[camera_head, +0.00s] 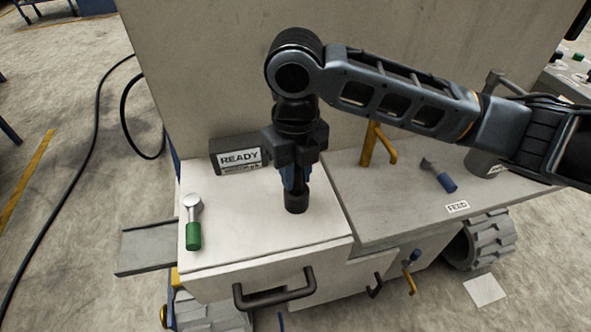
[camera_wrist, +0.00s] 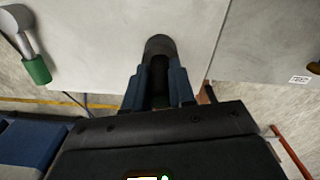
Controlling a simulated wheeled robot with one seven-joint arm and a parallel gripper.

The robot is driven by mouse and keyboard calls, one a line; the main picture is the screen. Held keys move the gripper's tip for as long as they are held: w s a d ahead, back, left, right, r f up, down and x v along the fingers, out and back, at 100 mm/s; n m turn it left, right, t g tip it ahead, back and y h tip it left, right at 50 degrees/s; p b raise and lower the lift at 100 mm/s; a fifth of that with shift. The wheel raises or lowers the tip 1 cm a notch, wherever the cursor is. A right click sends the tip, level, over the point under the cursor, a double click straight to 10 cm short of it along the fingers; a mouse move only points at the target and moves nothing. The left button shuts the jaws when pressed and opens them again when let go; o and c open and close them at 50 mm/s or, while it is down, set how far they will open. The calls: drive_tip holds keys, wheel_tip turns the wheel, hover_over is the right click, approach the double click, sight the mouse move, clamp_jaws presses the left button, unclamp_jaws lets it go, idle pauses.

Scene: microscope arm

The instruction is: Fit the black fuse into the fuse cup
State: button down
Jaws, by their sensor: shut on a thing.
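My gripper (camera_head: 297,182) points down over the white top and is shut on the black fuse (camera_head: 296,203). The fuse is upright, with its thick black lower end showing below the blue fingers. I cannot tell whether it touches the white top. In the wrist view the fuse (camera_wrist: 160,46) sticks out between the fingertips (camera_wrist: 160,88); its upper part is hidden by the jaws. A grey cup-like cylinder (camera_head: 482,164) with a white label stands on the right-hand top, partly hidden by my arm. It looks like the fuse cup; its inside is not visible.
A green-handled piece (camera_head: 193,225) lies at the left of the white top (camera_head: 240,228). A READY sign (camera_head: 240,158) stands behind. A yellow post (camera_head: 374,147) and a blue-ended piece (camera_head: 443,180) are on the grey right-hand top (camera_head: 390,215), near a FEED label (camera_head: 457,206).

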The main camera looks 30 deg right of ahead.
drive_tip(key=shift+f+b, duration=0.4)
drive_tip(key=shift+f, duration=0.2)
drive_tip(key=c, duration=0.9)
unclamp_jaws()
drive_tip(key=shift+o, duration=0.2)
drive_tip(key=shift+r, duration=3.9)
